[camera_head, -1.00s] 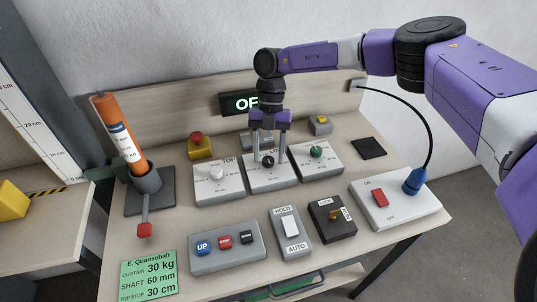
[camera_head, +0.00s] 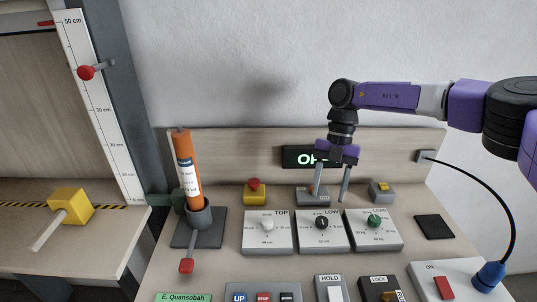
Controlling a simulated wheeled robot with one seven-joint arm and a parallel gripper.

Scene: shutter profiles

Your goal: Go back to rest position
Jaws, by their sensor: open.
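My gripper (camera_head: 329,198) is open and empty, fingers pointing down. In the picture it hangs above and behind the white LOW dial box (camera_head: 321,238), with its fingers in front of a small grey box (camera_head: 313,195) at the back of the bench. It appears clear of the LOW dial's black knob (camera_head: 321,222). My purple arm reaches in from the right side. The lit display (camera_head: 299,157) behind the gripper is partly covered by it.
The TOP dial box (camera_head: 268,240) and a green-knobbed box (camera_head: 376,238) flank the LOW box. An orange cylinder (camera_head: 186,165) stands in a grey holder at left. A blue plug with black cable (camera_head: 489,276) is at right. A ruler post with red marker (camera_head: 87,72) rises at far left.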

